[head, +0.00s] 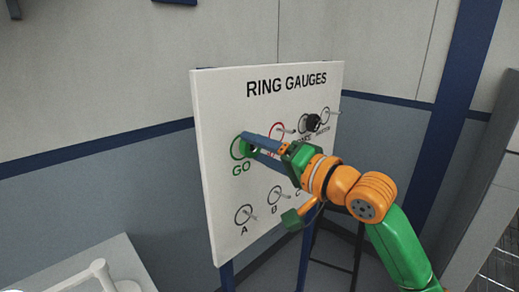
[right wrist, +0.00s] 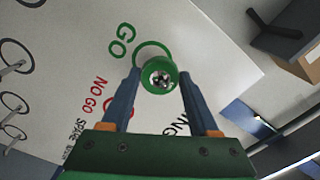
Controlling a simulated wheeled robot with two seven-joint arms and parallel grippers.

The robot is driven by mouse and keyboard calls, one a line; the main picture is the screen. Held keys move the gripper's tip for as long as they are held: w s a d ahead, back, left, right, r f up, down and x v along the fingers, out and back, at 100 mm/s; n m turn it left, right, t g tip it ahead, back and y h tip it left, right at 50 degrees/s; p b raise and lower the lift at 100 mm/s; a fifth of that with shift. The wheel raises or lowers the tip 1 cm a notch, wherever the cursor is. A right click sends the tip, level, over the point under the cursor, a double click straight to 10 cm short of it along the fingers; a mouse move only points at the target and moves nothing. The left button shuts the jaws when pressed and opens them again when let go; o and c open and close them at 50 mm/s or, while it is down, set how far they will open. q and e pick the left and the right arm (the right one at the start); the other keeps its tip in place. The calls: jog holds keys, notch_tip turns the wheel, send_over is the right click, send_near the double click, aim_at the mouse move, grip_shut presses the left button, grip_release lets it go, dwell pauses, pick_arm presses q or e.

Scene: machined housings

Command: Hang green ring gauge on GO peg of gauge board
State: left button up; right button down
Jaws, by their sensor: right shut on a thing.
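The white gauge board (head: 225,225) stands upright in the head view, headed RING GAUGES. The GO place is at its upper left, marked by a printed green circle (right wrist: 139,47) and green lettering. My right gripper (head: 250,143) is at this place, shut on the green ring gauge (right wrist: 147,76). In the right wrist view the ring sits between the two blue fingertips (right wrist: 160,80), overlapping the printed circle's edge. Something bright and dark shows in its bore; I cannot tell whether the GO peg passes through. My left gripper is not in view.
A black gauge (head: 313,122) hangs at the board's upper right. The NO GO place (head: 277,131) is just right of my fingers. A pale surface (head: 75,270) is at the lower left.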

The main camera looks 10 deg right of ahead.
jog(key=shift+c, duration=0.3)
grip_release()
